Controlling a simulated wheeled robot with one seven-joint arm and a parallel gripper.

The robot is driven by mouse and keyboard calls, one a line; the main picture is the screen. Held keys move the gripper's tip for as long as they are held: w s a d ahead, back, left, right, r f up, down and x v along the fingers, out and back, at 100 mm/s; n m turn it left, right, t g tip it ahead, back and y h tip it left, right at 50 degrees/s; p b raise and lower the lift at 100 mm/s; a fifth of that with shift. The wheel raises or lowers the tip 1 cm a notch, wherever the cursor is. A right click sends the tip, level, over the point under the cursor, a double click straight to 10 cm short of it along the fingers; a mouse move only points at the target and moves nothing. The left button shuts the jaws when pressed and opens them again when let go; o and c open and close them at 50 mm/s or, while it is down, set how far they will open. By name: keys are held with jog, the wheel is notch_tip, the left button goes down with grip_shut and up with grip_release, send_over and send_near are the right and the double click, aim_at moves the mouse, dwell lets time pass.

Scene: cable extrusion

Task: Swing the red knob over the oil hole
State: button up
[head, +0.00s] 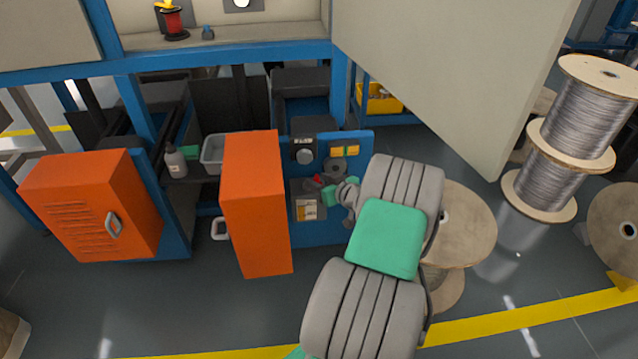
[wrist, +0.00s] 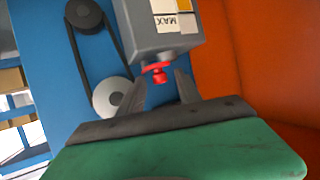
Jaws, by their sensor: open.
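The red knob (head: 318,179) sits at the grey box (head: 299,187) on the blue machine panel. In the wrist view the red knob (wrist: 156,73) shows at the near end of the grey box (wrist: 150,28), which carries a MAX label. My gripper (head: 330,186) is at the box, just right of the knob in the head view. In the wrist view my gripper (wrist: 159,88) is open, with one finger to each side just below the knob. I cannot tell whether a finger touches it. I cannot make out the oil hole.
An open orange door (head: 257,205) stands close to the left of the box; its orange face (wrist: 265,60) fills the right of the wrist view. A belt and pulleys (wrist: 88,50) are on the blue panel. A wooden spool (head: 465,225) stands right of my arm.

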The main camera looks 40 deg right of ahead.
jog(key=shift+c, duration=0.5)
grip_shut()
jog(key=shift+a, duration=0.1)
jog(key=m+h+p, duration=0.1)
jog(key=a+m+h+p, duration=0.1)
jog(key=w+h+p, duration=0.1)
jog(key=p, duration=0.1)
jog(key=shift+a+r+m+g, duration=0.15)
jog(key=shift+r+m+g, duration=0.15)
jog(key=shift+m+g, duration=0.1)
jog(key=shift+w+a+f+m+g+h+p, duration=0.1)
jog(key=shift+w+a+m+g+h+p, duration=0.15)
jog(key=shift+m+h+p, duration=0.35)
jog(key=shift+w+a+m+g+h+p, duration=0.1)
jog(key=shift+w+m+g+h+p, duration=0.1)
jog(key=shift+m+g+h+p, duration=0.25)
jog(key=shift+w+f+m+h+p, duration=0.2)
jog(key=shift+m+h+p, duration=0.35)
jog(key=shift+h, duration=0.2)
